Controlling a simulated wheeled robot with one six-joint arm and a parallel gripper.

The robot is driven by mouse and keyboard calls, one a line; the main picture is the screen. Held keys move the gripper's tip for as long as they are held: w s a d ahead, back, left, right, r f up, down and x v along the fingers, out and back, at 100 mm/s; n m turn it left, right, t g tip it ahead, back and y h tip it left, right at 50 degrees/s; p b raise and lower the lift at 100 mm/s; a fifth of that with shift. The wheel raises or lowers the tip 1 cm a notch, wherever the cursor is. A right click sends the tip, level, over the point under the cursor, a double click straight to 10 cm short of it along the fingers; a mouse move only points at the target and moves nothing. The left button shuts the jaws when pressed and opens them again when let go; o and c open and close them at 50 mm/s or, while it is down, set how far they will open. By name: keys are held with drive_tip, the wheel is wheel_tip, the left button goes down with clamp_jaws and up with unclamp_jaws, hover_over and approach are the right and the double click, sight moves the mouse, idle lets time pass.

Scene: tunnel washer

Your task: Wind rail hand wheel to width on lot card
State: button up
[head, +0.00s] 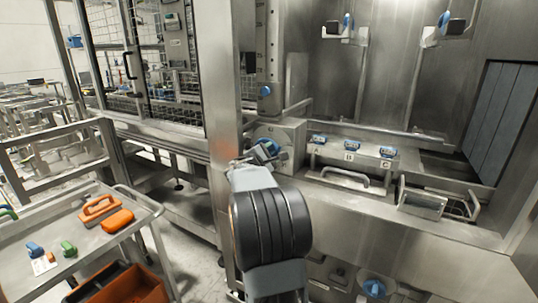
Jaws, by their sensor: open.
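A grey plate with a round face (290,133) is fixed beside the upright post, with a blue part (268,146) at its front. It looks like the rail hand wheel, but my arm covers much of it. My gripper (256,158) is open right at the blue part. Its fingers are small and partly hidden, so I cannot tell whether they touch or straddle it. A small white card (43,263) lies on the trolley at the lower left; its writing is too small to read, and I cannot tell if it is the lot card.
The steel trolley (150,205) holds an orange-handled tool (101,210), blue and green pieces and an orange bin (135,285). Blue blocks over labels A, B and C sit on a steel ledge (350,134) at right. A marked upright strip (261,50) bears a blue knob (265,90).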

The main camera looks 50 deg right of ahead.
drive_tip(key=shift+c, duration=0.4)
clamp_jaws()
drive_tip(key=shift+f+b, duration=0.4)
drive_tip(key=shift+b, duration=0.7)
drive_tip(key=shift+r, duration=0.1)
drive_tip(key=shift+r, duration=0.15)
drive_tip(key=shift+o, duration=0.4)
unclamp_jaws()
drive_tip(key=v, duration=1.4)
drive_tip(key=shift+b, duration=0.35)
drive_tip(key=shift+d+m, duration=0.1)
drive_tip(key=shift+m, duration=0.2)
